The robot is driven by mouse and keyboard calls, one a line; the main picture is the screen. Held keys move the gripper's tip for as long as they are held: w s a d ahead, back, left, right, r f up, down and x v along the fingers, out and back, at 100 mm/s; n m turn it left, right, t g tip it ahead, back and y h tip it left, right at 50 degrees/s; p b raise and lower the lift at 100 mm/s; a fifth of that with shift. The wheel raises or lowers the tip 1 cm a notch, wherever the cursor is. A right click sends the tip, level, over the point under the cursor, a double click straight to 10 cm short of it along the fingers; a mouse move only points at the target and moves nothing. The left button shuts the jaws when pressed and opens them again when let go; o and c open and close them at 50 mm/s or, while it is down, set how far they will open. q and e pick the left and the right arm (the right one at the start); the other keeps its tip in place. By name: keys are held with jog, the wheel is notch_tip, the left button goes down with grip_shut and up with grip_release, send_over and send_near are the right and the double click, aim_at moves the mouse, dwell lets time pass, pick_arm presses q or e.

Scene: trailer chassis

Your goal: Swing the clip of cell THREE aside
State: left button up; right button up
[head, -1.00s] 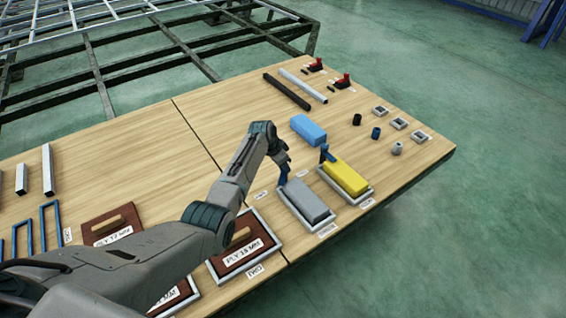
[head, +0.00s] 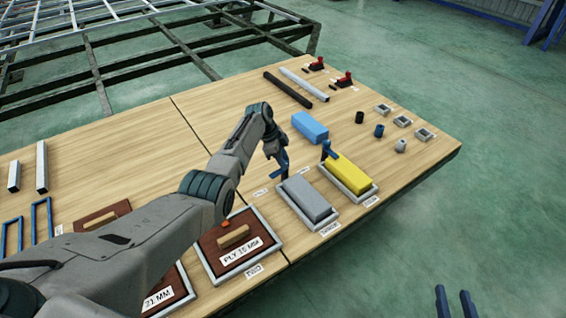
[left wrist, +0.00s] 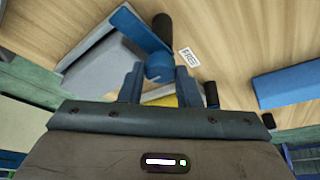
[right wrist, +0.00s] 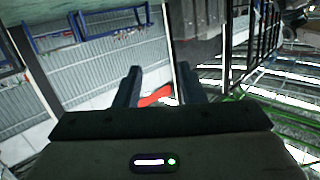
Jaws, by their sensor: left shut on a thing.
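My left gripper (head: 281,166) is shut on a blue clip, which has a dark post, beside the grey block (head: 305,198) in its tray (head: 324,225). In the left wrist view the clip's rounded end (left wrist: 159,66) sits between my fingers. Its flat bar (left wrist: 138,28) reaches up and left, by the grey block's edge. A small tag (left wrist: 188,57) that seems to read THREE lies beside the dark post (left wrist: 163,24). My right gripper (head: 454,303) is open and empty off the table's front edge; its fingers stand apart in the right wrist view.
A yellow block (head: 348,174) in a tray has its own blue clip (head: 327,150) at its far end. A blue block (head: 309,127) lies behind. Plywood boards (head: 234,240) lie nearer my arm.

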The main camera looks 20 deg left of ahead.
pick_arm(q)
jog(key=shift+m+b, duration=0.3)
jog(key=shift+m, duration=0.1)
pick_arm(e)
notch_tip(320, 180, up, 6)
jog(key=w+t, duration=0.1)
jog(key=t, duration=0.2)
jog(key=shift+w+d+t, duration=0.25)
jog(key=shift+w+t, duration=0.05)
jog(key=shift+w, duration=0.1)
pick_arm(q)
jog(key=o, duration=1)
jog(key=shift+r, duration=0.1)
